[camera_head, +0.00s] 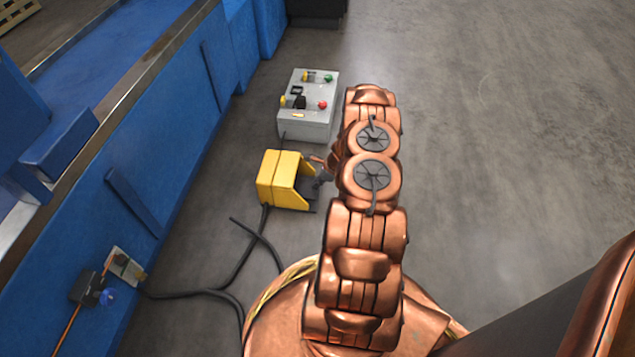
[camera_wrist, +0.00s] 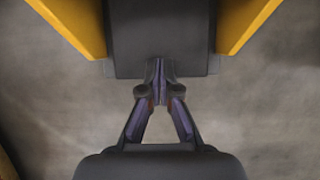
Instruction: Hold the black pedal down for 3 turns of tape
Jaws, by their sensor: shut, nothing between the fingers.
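The black pedal (camera_wrist: 158,38) fills the upper middle of the wrist view, between the two yellow side walls of its guard (camera_wrist: 75,22). In the head view the yellow guard (camera_head: 283,180) stands on the floor, left of my copper-coloured arm. The pedal's dark plate (camera_head: 306,186) shows only in part there. My gripper (camera_wrist: 159,66) is shut and empty, with its fingertips together at the pedal's near edge. I cannot tell whether the tips touch the pedal or whether it is pressed down. In the head view my gripper is small and partly hidden by my arm. No tape is identifiable.
A grey control box (camera_head: 306,118) with several coloured buttons stands behind the guard. A black cable (camera_head: 245,258) runs over the floor from the guard. A blue machine frame (camera_head: 160,165) borders the left side. The floor on the right is clear.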

